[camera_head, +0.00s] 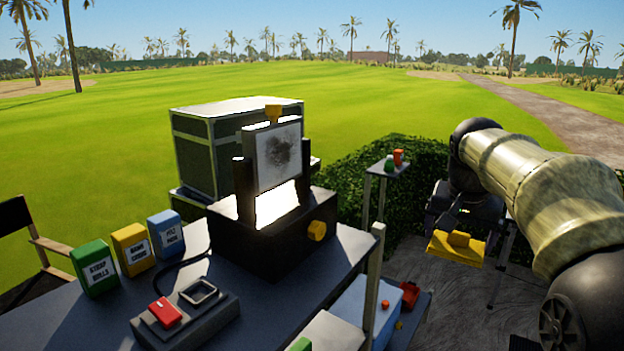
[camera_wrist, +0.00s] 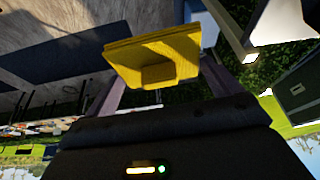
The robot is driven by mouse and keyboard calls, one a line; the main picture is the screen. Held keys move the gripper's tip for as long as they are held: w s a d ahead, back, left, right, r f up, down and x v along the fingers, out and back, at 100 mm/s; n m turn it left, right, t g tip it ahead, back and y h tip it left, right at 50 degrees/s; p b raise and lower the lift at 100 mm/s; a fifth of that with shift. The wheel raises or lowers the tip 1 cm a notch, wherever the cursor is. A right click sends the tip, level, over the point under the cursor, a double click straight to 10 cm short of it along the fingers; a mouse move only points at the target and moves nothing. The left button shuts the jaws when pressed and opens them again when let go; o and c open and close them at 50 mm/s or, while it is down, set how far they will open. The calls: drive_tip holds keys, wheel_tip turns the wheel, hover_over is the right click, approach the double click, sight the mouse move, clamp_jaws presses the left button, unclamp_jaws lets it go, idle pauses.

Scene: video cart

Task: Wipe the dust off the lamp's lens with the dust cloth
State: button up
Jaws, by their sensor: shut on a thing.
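The lamp (camera_head: 262,235) is a black box on the cart, with a yellow knob on its front. Its lens (camera_head: 278,155) is an upright pale panel between two black posts, with a dark dust smudge in the middle and a yellow tab on top. The yellow dust cloth (camera_head: 455,250) is a flat pad with a raised block. It hangs from my gripper (camera_head: 462,225), right of the cart and well apart from the lens. In the wrist view the cloth (camera_wrist: 155,55) sits between my fingers, which are shut on it. Its far side is hidden.
On the cart top (camera_head: 262,300) stand green, yellow and blue boxes (camera_head: 130,248) and a grey switch box (camera_head: 185,315) with a red button. A small stand (camera_head: 390,170) and a pale post (camera_head: 377,260) rise between my gripper and the lamp. A dark case (camera_head: 225,145) stands behind.

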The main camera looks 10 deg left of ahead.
drive_tip(key=s+a+r+m+t+y+b, duration=0.1)
drive_tip(key=a+r+m+y, duration=0.2)
drive_tip(key=a, duration=0.6)
drive_tip(key=s+a+r+m+t+y+b, duration=0.1)
drive_tip(key=a+r+m+t+y, duration=0.1)
drive_tip(key=a+m+y, duration=0.3)
drive_tip(key=s+a+r+m+t+y+b, duration=0.1)
drive_tip(key=a+r+m+y, duration=0.3)
drive_tip(key=a, duration=0.9)
drive_tip(key=shift+a+r+m+t+y+b, duration=0.2)
drive_tip(key=shift+r+m+t+y+b, duration=0.15)
drive_tip(key=shift+t, duration=0.25)
drive_tip(key=shift+a, duration=0.1)
drive_tip(key=shift+w+a+p, duration=0.35)
drive_tip(key=shift+a+p, duration=0.15)
drive_tip(key=shift+a, duration=0.4)
drive_tip(key=shift+w+a+p, duration=0.4)
drive_tip(key=shift+a+p, duration=0.05)
drive_tip(key=shift+a, duration=0.45)
drive_tip(key=shift+w+a+p, duration=0.35)
drive_tip(key=shift+a+p, duration=0.15)
drive_tip(key=shift+a, duration=0.4)
drive_tip(key=shift+w+a+p, duration=0.3)
drive_tip(key=shift+a+p, duration=0.1)
drive_tip(key=shift+a, duration=0.35)
drive_tip(key=shift+w+d, duration=0.1)
drive_tip(key=shift+w, duration=0.05)
